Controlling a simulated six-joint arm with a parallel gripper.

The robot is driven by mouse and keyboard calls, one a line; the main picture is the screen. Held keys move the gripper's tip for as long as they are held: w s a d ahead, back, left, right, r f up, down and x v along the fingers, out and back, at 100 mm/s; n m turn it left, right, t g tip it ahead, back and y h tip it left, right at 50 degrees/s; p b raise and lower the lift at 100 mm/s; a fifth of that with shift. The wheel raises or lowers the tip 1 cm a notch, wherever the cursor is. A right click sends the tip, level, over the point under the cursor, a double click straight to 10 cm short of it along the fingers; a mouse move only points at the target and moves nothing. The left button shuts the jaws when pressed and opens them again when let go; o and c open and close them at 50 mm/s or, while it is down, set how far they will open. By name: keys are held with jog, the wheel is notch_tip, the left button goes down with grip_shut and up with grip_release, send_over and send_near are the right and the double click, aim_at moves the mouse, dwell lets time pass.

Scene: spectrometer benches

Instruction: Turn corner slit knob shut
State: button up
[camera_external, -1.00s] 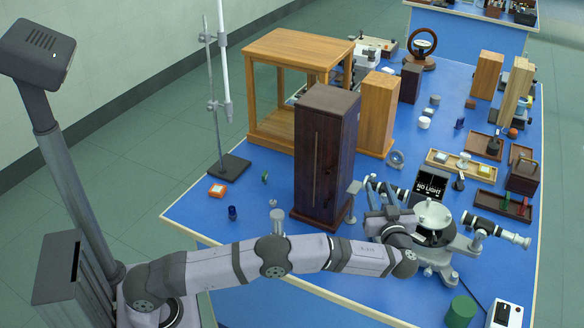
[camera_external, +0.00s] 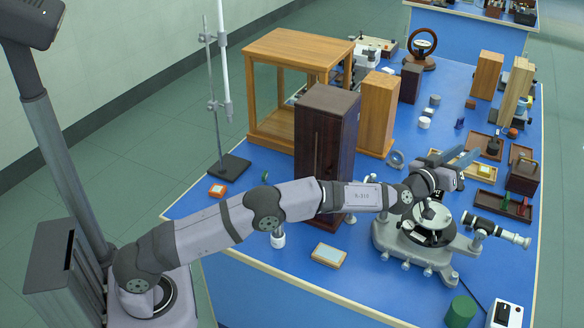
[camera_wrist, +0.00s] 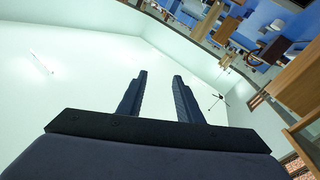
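The spectrometer (camera_external: 440,256), a grey instrument with a round table and tubes, stands near the front right of the blue bench. Its right telescope tube (camera_external: 505,234) points right. I cannot make out which part is the corner slit knob. My gripper (camera_external: 470,157) is raised above and behind the instrument, apart from it, pointing to the upper right. In the wrist view, its two dark fingers (camera_wrist: 160,82) are spread with nothing between them. My wrist and forearm hide part of the instrument's left side and the dark "NO LIGHT" screen.
A tall dark wooden cabinet (camera_external: 326,135) stands just behind my forearm. A green cylinder (camera_external: 461,312) and a white box (camera_external: 506,314) are at front right. Trays (camera_external: 462,165) lie behind the gripper.

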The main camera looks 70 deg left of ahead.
jog(key=w+d+m+g+h+p, duration=0.1)
jog(key=d+m+h+p, duration=0.15)
jog(key=h, duration=0.25)
jog(key=n+g+y+p, duration=0.2)
jog(key=n+g+p, duration=0.2)
jog(key=g+p, duration=0.65)
send_near(373, 176)
jog(key=w+r+g+b, duration=0.1)
jog(key=w+g+b, duration=0.1)
jog(key=g+b, duration=0.1)
jog(key=shift+p+x, duration=1.9)
jog(key=shift+x, duration=1.85)
jog(key=shift+w, duration=0.15)
grip_shut()
